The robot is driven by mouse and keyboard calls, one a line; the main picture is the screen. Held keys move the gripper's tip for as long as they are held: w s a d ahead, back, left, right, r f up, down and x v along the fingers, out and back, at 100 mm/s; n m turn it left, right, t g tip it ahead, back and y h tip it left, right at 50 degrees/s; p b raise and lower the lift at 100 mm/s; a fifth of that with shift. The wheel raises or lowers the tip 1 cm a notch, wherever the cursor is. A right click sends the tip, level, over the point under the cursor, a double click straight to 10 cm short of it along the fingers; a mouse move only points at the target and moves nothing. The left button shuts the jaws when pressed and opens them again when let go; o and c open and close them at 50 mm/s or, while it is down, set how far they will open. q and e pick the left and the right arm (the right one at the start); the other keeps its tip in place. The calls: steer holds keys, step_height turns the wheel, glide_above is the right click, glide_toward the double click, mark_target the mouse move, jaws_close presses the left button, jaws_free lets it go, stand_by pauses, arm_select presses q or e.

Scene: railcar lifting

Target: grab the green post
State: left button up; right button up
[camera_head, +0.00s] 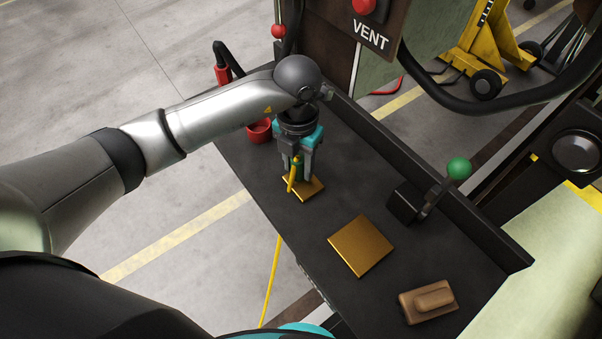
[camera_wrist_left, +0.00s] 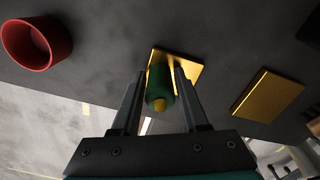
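The green post (camera_wrist_left: 160,85) stands on a small yellow plate (camera_wrist_left: 186,62) on the dark bench. In the head view the post (camera_head: 298,168) is partly hidden by my left gripper. My left gripper (camera_head: 296,176) points down over it with one finger on each side. In the left wrist view my left gripper (camera_wrist_left: 160,78) is open, with the post between its fingers and a narrow gap beside it. A yellow cable (camera_head: 292,175) runs at the post and hangs off the bench's front edge. My right gripper is not in view.
A red cup (camera_head: 259,131) stands behind my left gripper. A larger yellow plate (camera_head: 361,245), a brown block (camera_head: 428,300) and a lever with a green knob (camera_head: 459,168) are to the right. A raised rim (camera_head: 430,180) bounds the bench's far side.

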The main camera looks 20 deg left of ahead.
arm_select(q)
jaws_close()
steer(key=shift+r, duration=0.15)
stand_by(0.4)
